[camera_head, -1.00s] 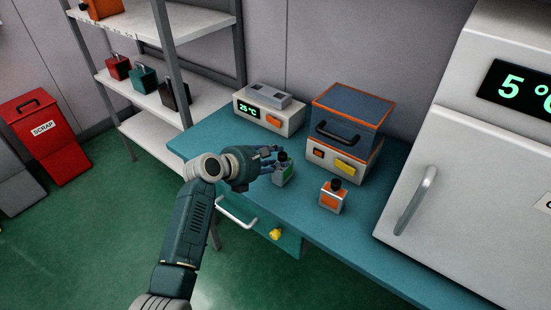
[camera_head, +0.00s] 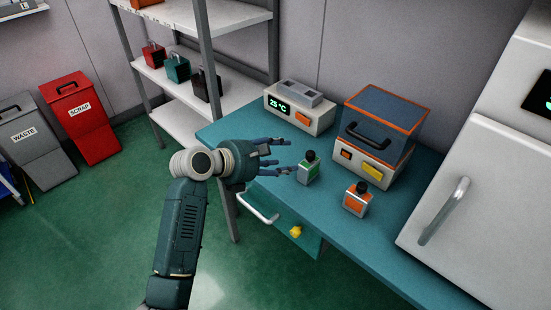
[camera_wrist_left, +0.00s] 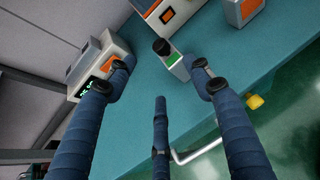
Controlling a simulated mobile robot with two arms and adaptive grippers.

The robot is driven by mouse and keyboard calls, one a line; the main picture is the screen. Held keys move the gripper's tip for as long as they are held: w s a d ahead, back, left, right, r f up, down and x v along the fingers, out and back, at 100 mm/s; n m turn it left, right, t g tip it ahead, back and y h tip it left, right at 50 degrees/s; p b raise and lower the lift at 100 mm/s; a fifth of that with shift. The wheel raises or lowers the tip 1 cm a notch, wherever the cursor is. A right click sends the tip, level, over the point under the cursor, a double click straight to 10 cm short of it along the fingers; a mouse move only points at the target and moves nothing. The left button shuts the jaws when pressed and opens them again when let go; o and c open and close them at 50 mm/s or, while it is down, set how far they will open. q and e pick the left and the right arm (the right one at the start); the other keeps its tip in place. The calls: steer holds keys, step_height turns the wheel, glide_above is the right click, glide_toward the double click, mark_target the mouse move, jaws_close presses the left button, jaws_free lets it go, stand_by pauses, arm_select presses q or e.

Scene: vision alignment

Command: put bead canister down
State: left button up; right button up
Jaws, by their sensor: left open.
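A small grey canister with a green label and black knob (camera_head: 308,171) stands upright on the teal bench (camera_head: 330,215). It also shows in the left wrist view (camera_wrist_left: 175,64), just beyond the fingertips. A similar canister with an orange label (camera_head: 356,203) stands to its right. No writing tells which one holds beads. My left gripper (camera_head: 285,157) is open and empty, its fingers spread and pointing at the green-labelled canister from the left, apart from it. In the left wrist view its fingers (camera_wrist_left: 162,75) hold nothing. My right gripper is not in view.
A heater reading 25 °C (camera_head: 299,111) and an orange-edged box with a clear lid (camera_head: 381,128) stand behind the canisters. A white cabinet (camera_head: 485,165) bounds the right. Shelves (camera_head: 190,100) stand at the left.

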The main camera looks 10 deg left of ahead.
arm_select(q)
steer(key=shift+v, duration=1.1)
